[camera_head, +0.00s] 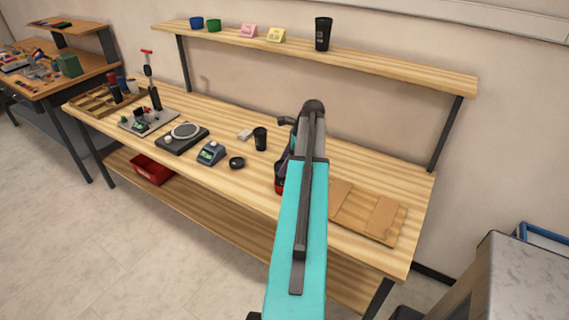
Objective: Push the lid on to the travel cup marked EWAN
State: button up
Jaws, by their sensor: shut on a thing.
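A dark open-topped cup (260,138) stands upright on the bench (225,126), left of my arm. A small round black piece (236,162), which looks like a lid, lies on the bench in front of it, apart from the cup. Another dark cup (323,34) with small pale marks stands on the wall shelf. I cannot read any name on either cup. My teal arm reaches up from the bottom over the bench. My gripper's fingers do not show; the arm hides that area. A dark and red thing (279,178) shows partly beside the arm; I cannot tell what it is.
A small blue-grey device (211,153), a flat round-topped unit (183,135) and a press-like stand (150,115) stand to the left. Brown boards (365,212) lie at right. The shelf (405,69) overhangs the back. Some bench is clear near the black piece.

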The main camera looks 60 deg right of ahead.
dwell(0.8)
jog(key=o, duration=1.6)
jog(key=shift+r+p, duration=0.1)
jog(key=shift+p, duration=0.2)
jog(key=shift+r+p, duration=2.5)
jog(key=shift+r, duration=0.85)
